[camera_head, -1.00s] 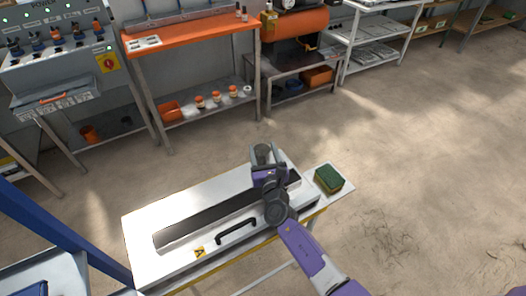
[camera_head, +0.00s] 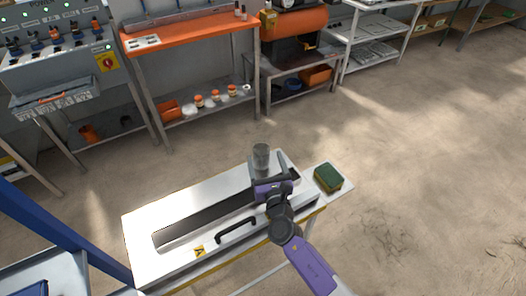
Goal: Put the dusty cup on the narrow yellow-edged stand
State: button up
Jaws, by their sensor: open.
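The cup (camera_head: 261,155), greyish and clear-looking, stands upright at the far right edge of the pale metal stand (camera_head: 140,232), whose front edge is yellow (camera_head: 215,265). Its base is partly hidden by my gripper, so I cannot fully see the contact. My gripper (camera_head: 263,174) is open, just on the near side of the cup, with its purple body over the stand's dark slot. The gap between fingers and cup is small and hard to judge.
A black handle (camera_head: 236,230) rises from the stand's lid. An orange-topped bench (camera_head: 190,35) and a grey control panel (camera_head: 50,50) stand behind. The floor to the right is clear.

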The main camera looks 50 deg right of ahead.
jog(key=v, duration=0.7)
dwell(0.5)
